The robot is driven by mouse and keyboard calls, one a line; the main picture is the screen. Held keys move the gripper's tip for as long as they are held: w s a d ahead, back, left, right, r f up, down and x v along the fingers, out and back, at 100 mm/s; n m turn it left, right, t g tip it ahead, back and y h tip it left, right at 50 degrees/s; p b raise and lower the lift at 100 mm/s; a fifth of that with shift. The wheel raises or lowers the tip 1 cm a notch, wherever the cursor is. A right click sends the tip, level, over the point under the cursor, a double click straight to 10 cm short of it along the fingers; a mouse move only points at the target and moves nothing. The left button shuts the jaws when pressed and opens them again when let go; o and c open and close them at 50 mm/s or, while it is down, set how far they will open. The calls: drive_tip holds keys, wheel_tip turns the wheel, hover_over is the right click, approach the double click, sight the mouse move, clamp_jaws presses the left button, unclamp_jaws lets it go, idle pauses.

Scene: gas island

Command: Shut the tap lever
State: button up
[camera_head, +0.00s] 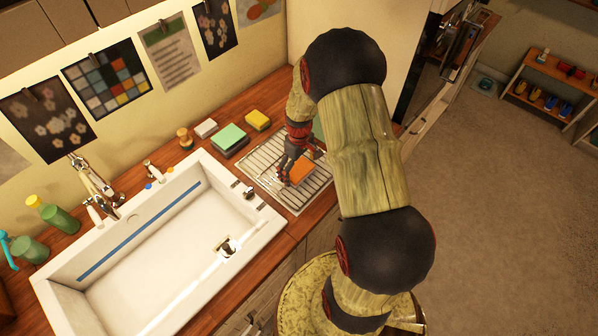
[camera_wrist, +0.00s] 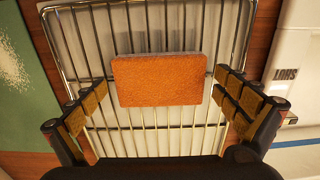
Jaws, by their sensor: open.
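The chrome tap (camera_head: 95,187) stands at the back of the white sink, with small white-and-chrome handles beside it, one of them to its right (camera_head: 153,171). A small metal fitting (camera_head: 248,192) sits on the sink's right rim. I cannot tell which of these is the tap lever or how it is set. My gripper (camera_head: 288,180) is open over the wire rack, right of the sink and away from the tap. Its fingers (camera_wrist: 168,104) are spread and empty.
An orange sponge (camera_wrist: 157,80) lies on the wire rack (camera_head: 262,165) below my gripper; it shows in the head view too (camera_head: 302,172). Green (camera_head: 230,137) and yellow (camera_head: 257,120) sponges lie behind. Green bottles (camera_head: 58,216) stand left of the sink (camera_head: 150,262). The basin is largely clear.

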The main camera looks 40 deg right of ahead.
sight(299, 170)
drive_tip(key=shift+c, duration=0.3)
drive_tip(key=shift+r, duration=0.1)
drive_tip(key=c, duration=1.1)
drive_tip(key=shift+c, duration=0.3)
drive_tip(key=shift+w+r, duration=0.1)
drive_tip(key=shift+r, duration=0.5)
wheel_tip(299, 170, up, 2)
drive_tip(key=shift+r, duration=0.15)
drive_tip(key=s+a+r, duration=0.1)
drive_tip(key=r, duration=0.1)
drive_tip(key=s+a+r, duration=0.2)
drive_tip(key=r, duration=0.1)
drive_tip(key=shift+s+a+r, duration=0.25)
drive_tip(key=shift+a+r, duration=0.05)
drive_tip(key=shift+r, duration=0.05)
drive_tip(key=s+a+r, duration=0.3)
drive_tip(key=s+a, duration=0.3)
drive_tip(key=shift+s+a+r, duration=0.15)
drive_tip(key=shift+a+r, duration=0.15)
drive_tip(key=shift+r, duration=0.1)
